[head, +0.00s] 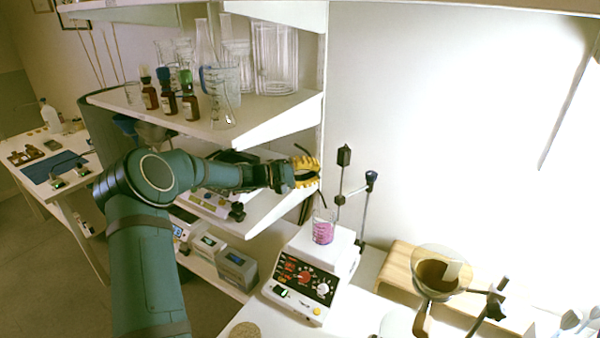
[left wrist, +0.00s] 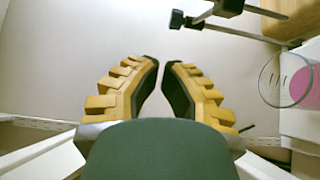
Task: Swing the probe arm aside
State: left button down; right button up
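My left gripper (head: 306,171) is at the left of the stirrer's stand, above the hotplate stirrer (head: 305,277). In the left wrist view its yellow fingers (left wrist: 161,62) stand a little apart with nothing between them. The probe stand has upright rods, a black block (head: 344,156) and a dark clamp (head: 371,178). Dark rods and knobs (left wrist: 205,20) show at the top right of the left wrist view, apart from the fingers. A beaker of pink liquid (head: 323,232) stands on the stirrer's plate. I cannot clearly tell which rod is the probe arm. My right gripper is out of view.
A wooden stand (head: 398,266) with a glass funnel (head: 440,262) is to the right. The wall behind the probe stand is bare.

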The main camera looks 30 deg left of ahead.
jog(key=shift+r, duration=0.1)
pick_arm(q)
jog(key=d, duration=0.5)
jog(key=shift+w+d, duration=0.15)
jog(key=shift+d, duration=0.2)
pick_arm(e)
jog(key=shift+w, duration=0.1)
